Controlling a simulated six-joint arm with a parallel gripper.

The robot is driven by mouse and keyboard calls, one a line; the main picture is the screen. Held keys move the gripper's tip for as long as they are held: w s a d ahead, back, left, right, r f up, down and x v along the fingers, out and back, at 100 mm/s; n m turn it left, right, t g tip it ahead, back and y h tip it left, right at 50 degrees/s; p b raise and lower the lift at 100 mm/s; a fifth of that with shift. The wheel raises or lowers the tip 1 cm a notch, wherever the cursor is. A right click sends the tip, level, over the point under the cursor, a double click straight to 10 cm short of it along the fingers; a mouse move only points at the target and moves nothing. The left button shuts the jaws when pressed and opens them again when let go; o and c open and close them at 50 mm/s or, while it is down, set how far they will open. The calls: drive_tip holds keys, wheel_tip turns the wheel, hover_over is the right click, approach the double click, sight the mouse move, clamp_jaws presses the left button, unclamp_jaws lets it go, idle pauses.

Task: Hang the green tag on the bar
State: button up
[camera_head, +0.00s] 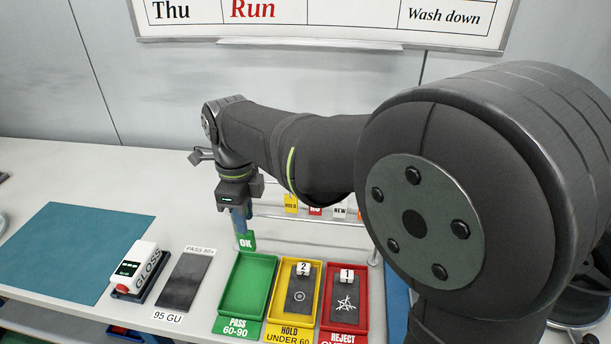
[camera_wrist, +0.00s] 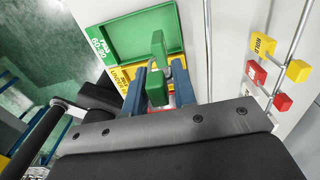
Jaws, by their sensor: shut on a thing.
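The green tag (camera_head: 246,242), marked OK, hangs below my gripper (camera_head: 238,212) in the head view. In the wrist view the green tag (camera_wrist: 157,89) is between the blue fingers of my gripper (camera_wrist: 158,85), which are shut on it. The tag is held above the trays and left of the bar. The bar (camera_head: 325,220) is a thin metal rail behind the trays, partly hidden by my arm. In the wrist view the bar (camera_wrist: 291,50) runs along the right side, apart from the tag.
Yellow HOLD (camera_head: 291,203), red (camera_head: 315,211) and white NEW (camera_head: 340,212) tags are at the bar. An empty green tray (camera_head: 270,262) stands beside a yellow tray (camera_head: 276,318) and a red tray (camera_head: 364,300). A gloss meter (camera_head: 143,268) and teal mat (camera_head: 70,250) lie left.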

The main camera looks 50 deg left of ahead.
drive_tip(key=shift+w+a+f, duration=0.4)
drive_tip(key=shift+w+a, duration=0.3)
drive_tip(key=shift+w, duration=0.15)
drive_tip(key=shift+w+a+f, duration=0.4)
drive_tip(key=shift+w+a, duration=0.3)
drive_tip(key=shift+w, duration=0.2)
drive_tip(key=shift+w+a+f, duration=0.4)
drive_tip(key=shift+w+a, duration=0.3)
drive_tip(key=shift+w, duration=0.15)
drive_tip(key=shift+f, duration=1.3)
drive_tip(key=o, duration=1.1)
drive_tip(key=shift+r, duration=0.1)
